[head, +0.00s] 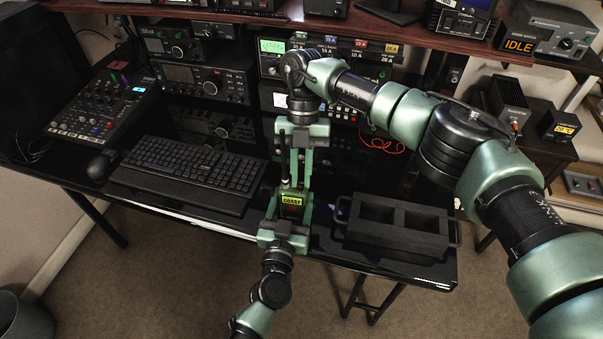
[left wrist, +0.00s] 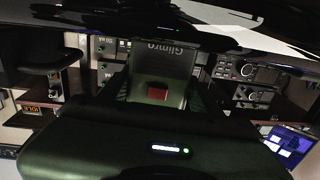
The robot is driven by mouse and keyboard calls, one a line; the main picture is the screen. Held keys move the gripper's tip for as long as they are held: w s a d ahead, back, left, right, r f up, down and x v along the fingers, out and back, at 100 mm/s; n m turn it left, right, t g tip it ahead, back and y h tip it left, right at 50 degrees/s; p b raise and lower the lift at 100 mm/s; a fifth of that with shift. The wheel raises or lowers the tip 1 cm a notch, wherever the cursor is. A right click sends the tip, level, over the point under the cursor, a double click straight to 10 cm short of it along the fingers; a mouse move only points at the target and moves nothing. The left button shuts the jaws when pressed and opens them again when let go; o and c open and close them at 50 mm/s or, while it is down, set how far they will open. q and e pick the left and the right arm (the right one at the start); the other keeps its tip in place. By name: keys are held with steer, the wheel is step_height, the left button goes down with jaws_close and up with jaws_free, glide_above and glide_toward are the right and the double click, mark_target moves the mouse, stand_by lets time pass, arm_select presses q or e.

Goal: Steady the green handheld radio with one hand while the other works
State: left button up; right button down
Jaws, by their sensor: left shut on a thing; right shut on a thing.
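The green handheld radio (head: 291,199) stands upright near the front edge of the black desk, its lit yellow-green display facing my head camera and its thin antenna pointing up. In the left wrist view, a dark green face of the radio (left wrist: 160,72) shows lettering and a red patch between my fingers. My left gripper (head: 289,211) comes from the front and is shut on the radio's body. My right gripper (head: 298,176) points down from above and is shut at the radio's top. Its fingers hide what part they grip there.
A black keyboard (head: 190,165) lies to the left, with a mouse (head: 101,165) and a mixer (head: 105,108) beyond. A black two-compartment tray (head: 396,243) stands close on the right. Radio sets (head: 200,80) and a shelf (head: 240,18) line the back. My right arm spans the upper right.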

stand_by(0.4)
steer(key=c, duration=1.4)
jaws_free()
steer(key=m, duration=0.2)
steer(key=m+y, duration=0.1)
steer(key=m, duration=0.1)
steer(key=m+t+y, duration=0.1)
steer(key=m, duration=0.1)
steer(key=shift+d, duration=0.3)
steer(key=m+t+y, duration=0.1)
steer(key=m, duration=0.2)
steer(key=shift+s+d, duration=0.15)
steer(key=m, duration=0.2)
steer(key=m+t, duration=0.1)
steer(key=shift+s+d+m+y, duration=0.1)
steer(key=shift+s+m+y, duration=0.2)
steer(key=shift+y, duration=0.1)
steer(key=v, duration=1.2)
